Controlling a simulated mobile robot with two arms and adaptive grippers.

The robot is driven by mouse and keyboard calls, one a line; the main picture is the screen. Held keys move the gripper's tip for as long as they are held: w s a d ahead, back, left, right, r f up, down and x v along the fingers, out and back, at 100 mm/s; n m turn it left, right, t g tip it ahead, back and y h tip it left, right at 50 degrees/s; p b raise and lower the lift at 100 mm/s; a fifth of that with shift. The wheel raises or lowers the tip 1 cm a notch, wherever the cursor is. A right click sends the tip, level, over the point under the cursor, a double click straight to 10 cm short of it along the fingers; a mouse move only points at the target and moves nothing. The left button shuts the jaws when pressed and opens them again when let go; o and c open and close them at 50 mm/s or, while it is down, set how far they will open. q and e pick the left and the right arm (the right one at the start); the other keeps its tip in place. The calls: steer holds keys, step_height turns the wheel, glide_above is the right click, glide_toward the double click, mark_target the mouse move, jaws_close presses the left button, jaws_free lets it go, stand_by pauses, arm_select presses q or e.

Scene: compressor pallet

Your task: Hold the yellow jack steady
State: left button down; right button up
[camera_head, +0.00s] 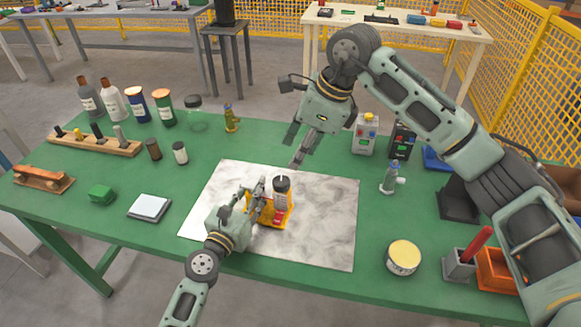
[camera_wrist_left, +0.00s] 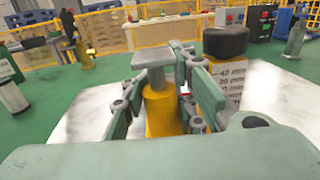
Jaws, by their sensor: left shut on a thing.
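My left gripper (camera_head: 262,190) is shut on the jack. My right gripper (camera_head: 298,158) hangs above the sheet's far edge, pointing down, apart from the jack. Whether its fingers are open is unclear.
The marbled sheet (camera_head: 330,225) is mostly bare around the jack. A small grey valve-like part (camera_head: 391,178), a yellow-lidded tin (camera_head: 403,258) and control boxes (camera_head: 364,134) are at right. Bottles (camera_head: 112,100), a wooden rack (camera_head: 95,146) and a green block (camera_head: 101,194) are at left.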

mark_target(286, 180)
steer(key=w+a+r+n+g+h, duration=0.1)
steer(key=w+a+n+g+h, duration=0.2)
steer(key=n, duration=1.7)
steer(key=shift+t+h, duration=0.4)
steer(key=shift+t, duration=0.3)
steer(key=f, duration=1.1)
steer(key=shift+s+a+f, duration=0.1)
steer(key=shift+s+f, duration=0.15)
steer(key=shift+f, duration=0.15)
steer(key=shift+c, duration=0.4)
jaws_close()
